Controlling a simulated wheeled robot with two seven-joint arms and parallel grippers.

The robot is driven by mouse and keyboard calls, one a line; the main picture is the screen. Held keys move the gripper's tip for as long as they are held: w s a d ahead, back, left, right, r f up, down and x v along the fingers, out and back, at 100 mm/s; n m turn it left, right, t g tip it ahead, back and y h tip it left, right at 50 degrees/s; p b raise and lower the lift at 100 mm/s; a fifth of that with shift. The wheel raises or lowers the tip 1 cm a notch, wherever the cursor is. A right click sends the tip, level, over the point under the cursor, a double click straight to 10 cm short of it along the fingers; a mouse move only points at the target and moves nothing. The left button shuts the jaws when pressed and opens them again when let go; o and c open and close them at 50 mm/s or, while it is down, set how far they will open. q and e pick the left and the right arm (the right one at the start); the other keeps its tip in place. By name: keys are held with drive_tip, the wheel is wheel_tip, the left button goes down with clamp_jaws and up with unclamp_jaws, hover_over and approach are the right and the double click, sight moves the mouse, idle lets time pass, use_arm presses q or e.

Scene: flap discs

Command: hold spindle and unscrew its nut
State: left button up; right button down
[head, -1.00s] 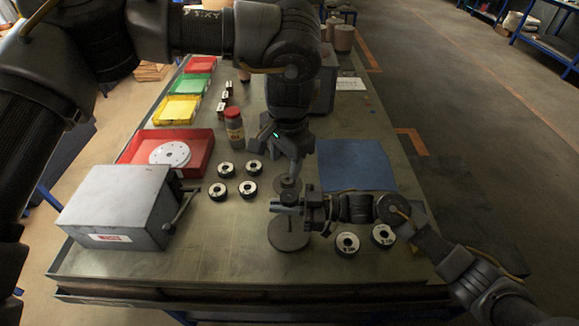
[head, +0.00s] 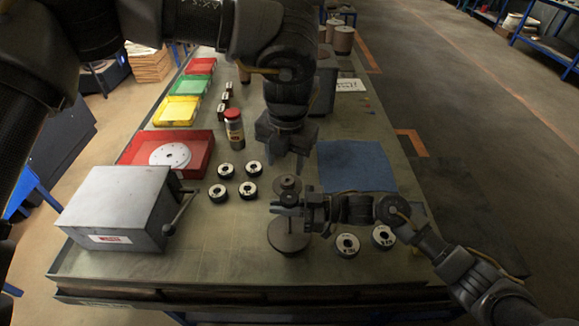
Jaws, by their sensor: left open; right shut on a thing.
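The spindle stands upright on a round dark base (head: 289,236) near the middle front of the table. Its nut looks like the dark round piece (head: 288,184) at the top of the spindle. My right gripper (head: 288,205) comes in from the right and is shut on the spindle, below the nut. My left gripper (head: 282,160) is open and points down, above and slightly behind the nut, apart from it. The spindle's shaft is mostly hidden by the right gripper's fingers.
Several black flap discs (head: 247,190) lie left of the spindle and two more (head: 347,245) lie right. A grey metal box (head: 115,208) with a lever stands front left. A red tray (head: 203,150) holds a white disc. A bottle (head: 234,130) stands behind. A blue mat (head: 357,166) lies right.

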sight(289, 196)
use_arm(q)
drive_tip(key=m, duration=0.5)
drive_tip(key=shift+s+f, duration=0.1)
drive_tip(key=shift+s, duration=0.05)
drive_tip(key=m, duration=0.3)
drive_tip(key=shift+s+d+f, duration=0.1)
drive_tip(key=m, duration=0.5)
drive_tip(key=shift+s+f+g, duration=0.15)
drive_tip(key=shift+g, duration=0.15)
drive_tip(key=m, duration=0.2)
drive_tip(key=shift+s+d+m, duration=0.15)
drive_tip(key=shift+m, duration=0.25)
drive_tip(key=m, duration=0.4)
drive_tip(key=shift+s+d+m, duration=0.15)
drive_tip(key=shift+m, duration=0.15)
drive_tip(key=m, duration=0.3)
drive_tip(key=shift+s+d+m+g, duration=0.1)
drive_tip(key=shift+m+g, duration=0.2)
drive_tip(key=shift+m, duration=0.1)
drive_tip(key=m, duration=0.2)
drive_tip(key=shift+m, duration=0.4)
drive_tip(key=shift+f, duration=4.05)
